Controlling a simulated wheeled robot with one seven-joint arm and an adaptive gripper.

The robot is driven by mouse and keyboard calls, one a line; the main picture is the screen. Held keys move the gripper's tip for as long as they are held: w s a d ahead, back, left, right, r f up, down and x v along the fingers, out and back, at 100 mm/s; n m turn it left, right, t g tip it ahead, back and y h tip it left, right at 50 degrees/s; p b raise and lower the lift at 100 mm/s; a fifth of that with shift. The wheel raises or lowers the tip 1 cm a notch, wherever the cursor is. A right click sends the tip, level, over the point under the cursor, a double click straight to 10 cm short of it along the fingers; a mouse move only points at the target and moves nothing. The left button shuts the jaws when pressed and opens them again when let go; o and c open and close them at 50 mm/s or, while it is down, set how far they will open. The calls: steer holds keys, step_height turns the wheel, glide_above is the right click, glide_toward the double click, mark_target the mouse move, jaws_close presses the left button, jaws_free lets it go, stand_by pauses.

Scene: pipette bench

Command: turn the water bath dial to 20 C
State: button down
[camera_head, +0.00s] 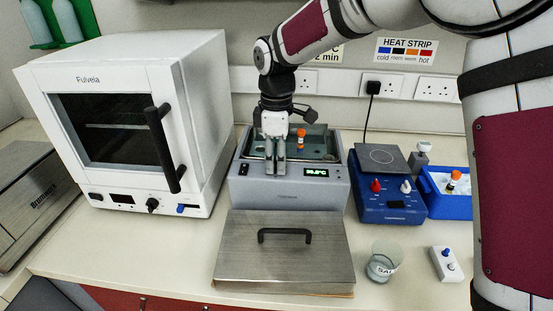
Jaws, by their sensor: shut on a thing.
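The grey water bath (242,188) stands at the middle of the bench, open at the top. A small lit green display (316,173) is on its front; its digits end in a C, but I cannot read the value surely. My gripper (280,172) points down at the front of the bath, left of the display. Its fingers are close together at the front panel, where they are shut on the dial. The dial itself is hidden by the fingers, so its pointer cannot be seen.
A vial with an orange cap (301,133) stands in the bath, right of my gripper. A metal lid (240,262) with a black handle lies in front. A white oven (205,120) is close on the left, a blue hotplate stirrer (385,210) on the right. A glass beaker (382,262) stands front right.

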mark_target(276, 162)
stand_by(0.4)
steer(key=c, duration=1.4)
jaws_free()
steer(key=shift+o, duration=0.2)
step_height(276, 162, up, 12)
steer(key=shift+d+r, duration=0.1)
